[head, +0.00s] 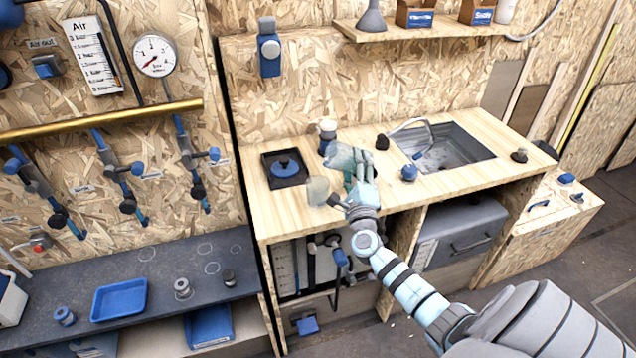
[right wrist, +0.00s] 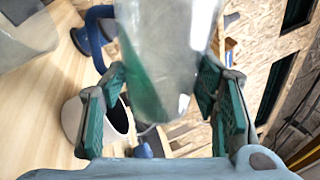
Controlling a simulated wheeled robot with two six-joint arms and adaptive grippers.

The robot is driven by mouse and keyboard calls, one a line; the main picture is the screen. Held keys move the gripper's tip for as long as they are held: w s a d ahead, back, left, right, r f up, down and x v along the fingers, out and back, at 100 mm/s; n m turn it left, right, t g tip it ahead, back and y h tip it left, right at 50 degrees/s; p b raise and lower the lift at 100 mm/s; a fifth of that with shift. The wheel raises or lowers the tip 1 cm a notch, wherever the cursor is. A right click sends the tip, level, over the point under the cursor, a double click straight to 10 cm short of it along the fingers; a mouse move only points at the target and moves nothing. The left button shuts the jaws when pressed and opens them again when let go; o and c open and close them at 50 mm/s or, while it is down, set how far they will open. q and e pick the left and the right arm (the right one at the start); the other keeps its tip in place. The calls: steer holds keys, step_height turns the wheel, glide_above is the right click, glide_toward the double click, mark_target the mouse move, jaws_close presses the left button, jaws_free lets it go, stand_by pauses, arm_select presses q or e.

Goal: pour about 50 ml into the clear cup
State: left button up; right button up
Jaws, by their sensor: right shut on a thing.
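My right gripper (head: 359,172) is above the wooden counter, shut on a clear vessel (head: 340,157). In the right wrist view the vessel (right wrist: 165,55) sits between the two green finger pads, with a green tint on one side; whether this is liquid or the pad seen through the wall, I cannot tell. The clear cup (head: 317,190) appears to stand on the counter just left of the gripper. A clear rounded wall at the top left of the right wrist view (right wrist: 25,35) seems to be this cup. Its contents are not readable. My left gripper is out of view.
A black plate with a blue round top (head: 285,168) lies left of the cup. A white-topped jar (head: 327,130) stands behind the vessel. A sink (head: 445,150) with a tap is to the right. The counter's front edge is close below the cup.

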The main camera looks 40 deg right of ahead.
steer(key=shift+r+n, duration=0.3)
steer(key=shift+n, duration=0.3)
steer(key=shift+w+a+f+n+t, duration=0.2)
steer(key=shift+w+a+n+t, duration=0.15)
steer(key=shift+n, duration=0.35)
steer(key=shift+s+d+n+y, duration=0.15)
steer(key=shift+s+n+y, duration=0.15)
stand_by(0.4)
steer(key=shift+r+n+p, duration=0.2)
steer(key=shift+n+p, duration=0.3)
steer(key=shift+p, duration=0.1)
stand_by(0.5)
